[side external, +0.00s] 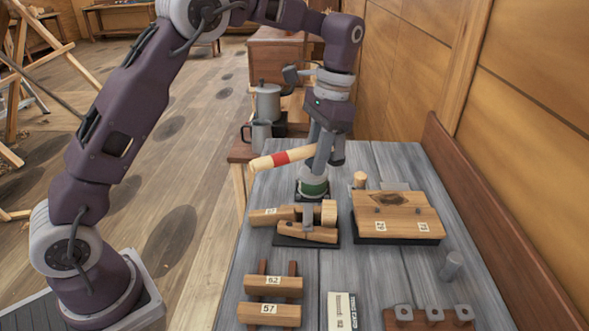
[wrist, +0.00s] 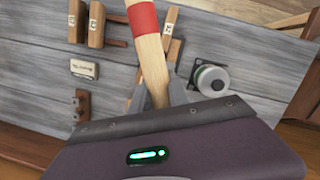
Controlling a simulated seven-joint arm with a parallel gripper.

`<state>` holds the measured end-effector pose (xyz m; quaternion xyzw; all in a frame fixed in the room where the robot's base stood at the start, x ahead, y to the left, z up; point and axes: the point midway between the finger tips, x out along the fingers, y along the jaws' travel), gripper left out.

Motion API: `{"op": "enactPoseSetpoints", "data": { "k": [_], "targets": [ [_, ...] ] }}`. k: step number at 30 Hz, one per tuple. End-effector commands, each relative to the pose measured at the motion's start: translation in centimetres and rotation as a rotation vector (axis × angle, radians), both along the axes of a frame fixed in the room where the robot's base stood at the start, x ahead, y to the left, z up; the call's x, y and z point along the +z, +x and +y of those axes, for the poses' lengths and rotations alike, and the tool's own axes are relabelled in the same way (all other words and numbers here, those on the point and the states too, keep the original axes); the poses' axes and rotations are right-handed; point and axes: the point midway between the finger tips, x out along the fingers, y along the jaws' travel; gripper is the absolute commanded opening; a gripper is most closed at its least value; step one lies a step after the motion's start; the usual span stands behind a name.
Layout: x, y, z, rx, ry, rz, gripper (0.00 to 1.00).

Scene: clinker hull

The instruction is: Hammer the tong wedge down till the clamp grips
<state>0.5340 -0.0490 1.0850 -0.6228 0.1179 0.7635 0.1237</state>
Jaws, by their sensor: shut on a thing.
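My gripper (side external: 322,160) is shut on a wooden handle (side external: 283,157) with a red band, above the bench. The handle also shows in the wrist view (wrist: 152,60) between the fingers; its head cannot be made out clearly. Below the gripper, a wooden tong clamp (side external: 306,232) sits on a dark base, with a pale upright wooden piece (side external: 329,212) beside it. I cannot tell for sure which piece is the wedge. The handle is apart from the clamp.
A wooden block with planks (side external: 395,215) lies right, with a grey cylinder (side external: 451,265) nearer. Numbered wooden blocks (side external: 273,285) and a white card (side external: 342,311) lie in front. A wooden wall bounds the right.

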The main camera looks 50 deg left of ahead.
Motion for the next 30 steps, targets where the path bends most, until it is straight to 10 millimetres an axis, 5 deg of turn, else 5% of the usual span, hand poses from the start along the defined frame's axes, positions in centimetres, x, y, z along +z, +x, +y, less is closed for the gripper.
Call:
{"op": "enactPoseSetpoints", "data": {
  "k": [9, 13, 20, 30],
  "targets": [
    [-5.0, 1.7, -14.5, -0.203, 0.028, 0.035, 0.0],
    [-6.2, 0.9, -18.4, -0.271, 0.044, 0.037, 0.0],
    [-7.7, 0.3, -20.2, -0.307, 0.052, 0.04, 0.0],
    [-13.0, 0.3, -20.1, -0.305, 0.051, 0.039, 0.0]
  ]
}}
